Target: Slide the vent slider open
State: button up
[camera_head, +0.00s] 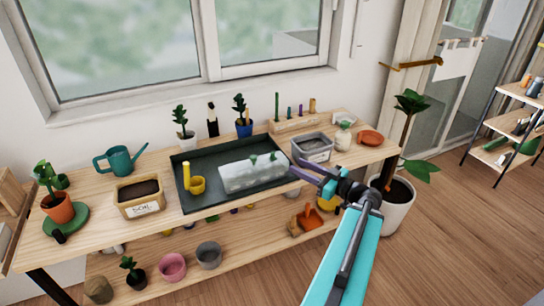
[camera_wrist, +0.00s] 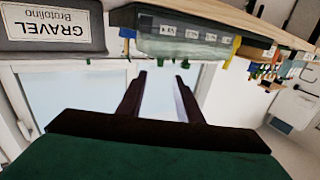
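A clear, whitish propagator cover (camera_head: 240,178) stands in a dark green tray (camera_head: 205,208) on the bench top, with small green seedlings at it. I cannot make out the vent slider itself in either view.
A grey gravel tub (camera_head: 313,148) is close behind my gripper; its label shows in the wrist view (camera_wrist: 48,25). A potted plant (camera_head: 398,200) stands right.

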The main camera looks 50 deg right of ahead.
aim_at(273, 154)
jog(key=w+p, duration=0.1)
jog(key=w, duration=0.7)
jog(key=w+a+p, duration=0.1)
jog(key=w, duration=0.3)
jog(key=shift+w+a+p, duration=0.1)
jog(key=shift+w+p, duration=0.2)
jog(key=shift+w, duration=0.1)
grip_shut()
